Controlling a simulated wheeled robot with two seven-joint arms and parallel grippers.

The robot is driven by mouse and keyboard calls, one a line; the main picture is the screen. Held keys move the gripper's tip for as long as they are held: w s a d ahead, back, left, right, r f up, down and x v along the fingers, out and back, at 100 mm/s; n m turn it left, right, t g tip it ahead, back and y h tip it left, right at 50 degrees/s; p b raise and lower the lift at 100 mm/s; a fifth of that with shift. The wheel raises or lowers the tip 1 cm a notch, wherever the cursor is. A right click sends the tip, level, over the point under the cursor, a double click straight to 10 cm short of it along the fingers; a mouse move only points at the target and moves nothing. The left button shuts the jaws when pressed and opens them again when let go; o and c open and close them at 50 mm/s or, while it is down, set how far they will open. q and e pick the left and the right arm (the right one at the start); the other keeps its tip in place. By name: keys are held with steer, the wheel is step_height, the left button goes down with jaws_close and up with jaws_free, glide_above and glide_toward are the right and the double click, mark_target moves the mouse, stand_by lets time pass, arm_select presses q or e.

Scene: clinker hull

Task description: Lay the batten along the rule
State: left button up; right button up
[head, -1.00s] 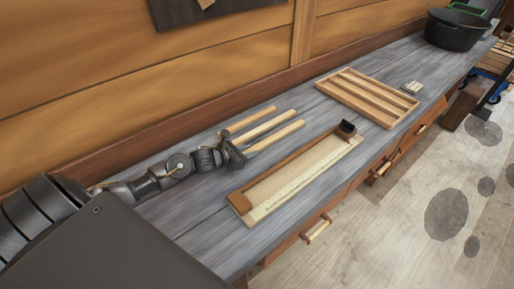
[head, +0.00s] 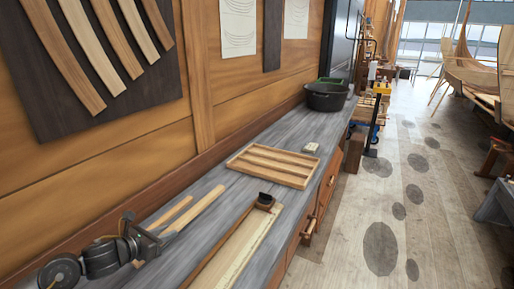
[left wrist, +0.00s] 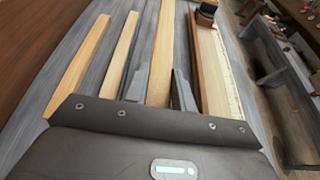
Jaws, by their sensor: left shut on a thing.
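My left gripper (head: 158,238) is shut on a long pale wooden batten (left wrist: 164,45), which runs between its fingers and points away in the left wrist view. Two more battens lie to its left there, a middle one (left wrist: 120,52) and an outer one (left wrist: 80,65). The head view clearly shows only two battens beyond the gripper; the rest is hidden by the arm. The rule (left wrist: 230,75), a pale strip with marks along its edge, lies right of the held batten on a wooden board (head: 228,252). I cannot tell how high the held batten is. My right gripper is not in view.
A dark block (head: 265,200) stands at the board's far end. Beyond it on the grey bench (head: 228,162) are a slatted wooden tray (head: 275,166), a small pale block (head: 311,148) and a black tub (head: 327,98). The wall borders the bench's left.

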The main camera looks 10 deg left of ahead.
arm_select(q)
steer(key=s+d+r+m+g+h+b, duration=0.2)
steer(key=s+d+m+g+h, duration=0.3)
steer(key=s+d, duration=0.7)
steer(key=shift+d+r+m+h, duration=0.4)
steer(key=shift+d+m+h, duration=0.4)
steer(key=shift+d+m, duration=0.3)
steer(key=shift+d, duration=0.1)
